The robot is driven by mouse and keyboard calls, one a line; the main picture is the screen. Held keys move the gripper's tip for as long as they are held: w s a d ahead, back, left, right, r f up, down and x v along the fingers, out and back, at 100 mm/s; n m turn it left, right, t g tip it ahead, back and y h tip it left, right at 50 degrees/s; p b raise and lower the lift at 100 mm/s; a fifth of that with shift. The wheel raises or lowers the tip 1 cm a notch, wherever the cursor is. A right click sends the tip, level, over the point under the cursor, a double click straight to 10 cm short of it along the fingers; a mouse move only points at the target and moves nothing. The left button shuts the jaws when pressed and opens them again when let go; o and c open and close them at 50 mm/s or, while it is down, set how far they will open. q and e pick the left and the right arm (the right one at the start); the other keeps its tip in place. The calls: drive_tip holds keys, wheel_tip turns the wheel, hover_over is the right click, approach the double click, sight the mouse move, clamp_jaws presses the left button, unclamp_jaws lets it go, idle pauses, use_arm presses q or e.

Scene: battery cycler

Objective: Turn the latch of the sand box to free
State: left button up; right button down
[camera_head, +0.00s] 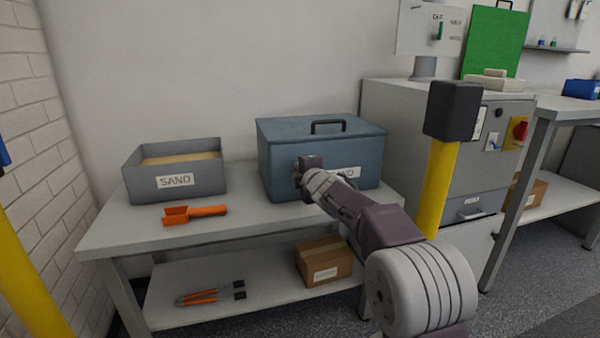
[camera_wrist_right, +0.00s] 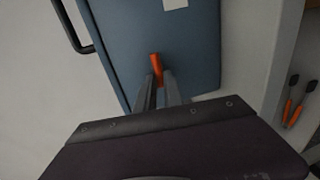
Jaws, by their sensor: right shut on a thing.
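The blue-grey sand box (camera_head: 276,148) stands shut on the table, with a black handle on its lid and a SAND label on its front. It also fills the middle of the right wrist view (camera_wrist_right: 200,60). The orange latch (camera_wrist_right: 156,66) shows on the box front in the right wrist view, between the fingertips. My right gripper (camera_wrist_right: 158,82) is shut on the latch; in the head view the gripper (camera_head: 300,172) is against the box front and hides the latch. My left gripper is not in view.
An open grey sand tray (camera_head: 212,180) and an orange scoop (camera_head: 194,214) are on the table (camera_head: 250,222) left of the box. The lower shelf holds a cardboard box (camera_head: 324,262) and orange-handled tongs (camera_head: 210,294). Yellow posts (camera_head: 438,190) stand in front at both sides.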

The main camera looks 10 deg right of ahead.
drive_tip(key=shift+f, duration=0.15)
drive_tip(key=c, duration=1.5)
unclamp_jaws()
drive_tip(key=shift+w, duration=0.1)
